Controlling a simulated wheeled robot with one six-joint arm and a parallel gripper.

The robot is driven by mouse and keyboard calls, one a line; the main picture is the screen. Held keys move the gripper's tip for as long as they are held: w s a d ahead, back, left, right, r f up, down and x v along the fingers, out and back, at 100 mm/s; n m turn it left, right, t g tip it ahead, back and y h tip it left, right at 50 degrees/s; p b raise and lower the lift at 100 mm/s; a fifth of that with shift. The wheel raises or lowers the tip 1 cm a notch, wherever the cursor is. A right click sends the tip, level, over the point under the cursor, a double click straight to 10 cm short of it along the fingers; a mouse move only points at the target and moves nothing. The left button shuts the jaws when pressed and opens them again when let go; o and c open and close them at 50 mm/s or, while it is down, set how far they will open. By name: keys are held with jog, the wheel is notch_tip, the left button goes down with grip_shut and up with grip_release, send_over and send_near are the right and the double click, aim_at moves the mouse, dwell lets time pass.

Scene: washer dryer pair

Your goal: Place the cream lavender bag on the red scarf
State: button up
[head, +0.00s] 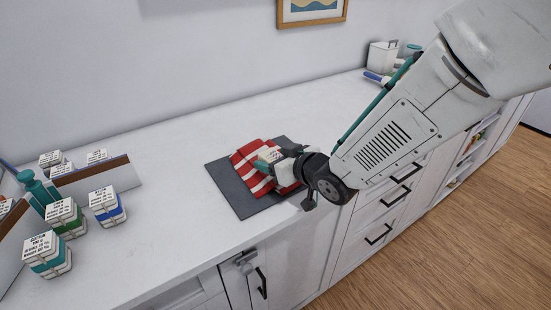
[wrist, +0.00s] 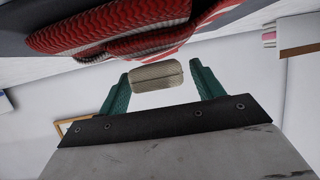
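The cream lavender bag (wrist: 157,75) is a small, rounded, beige pouch in the wrist view. The red scarf (head: 246,162) has white stripes and lies folded on a dark grey mat (head: 231,191) on the counter. It also shows at the top of the wrist view (wrist: 110,35), close to the bag. In the head view my gripper (head: 272,158) is over the scarf and hides its right part. Whether the bag touches the scarf is hard to tell.
A white canister (head: 382,56) stands at the far right. The counter between is clear.

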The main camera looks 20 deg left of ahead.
jog(key=v, duration=1.2)
jog(key=d+r+m+h, duration=0.2)
jog(key=d+m+h, duration=0.25)
jog(key=d, duration=0.85)
jog(key=d+r+m+h, duration=0.3)
jog(key=d+h, duration=0.3)
jog(key=d, duration=0.6)
jog(key=s+d+r+m+g, duration=0.1)
jog(key=s+d+g, duration=0.2)
jog(key=s, duration=0.6)
jog(key=s+d+r+m+g, duration=0.1)
jog(key=s+d, duration=0.4)
jog(key=s, duration=0.5)
jog(key=shift+d+r+m+g, duration=0.2)
jog(key=shift+r+m+g, duration=0.2)
jog(key=shift+m+g, duration=0.6)
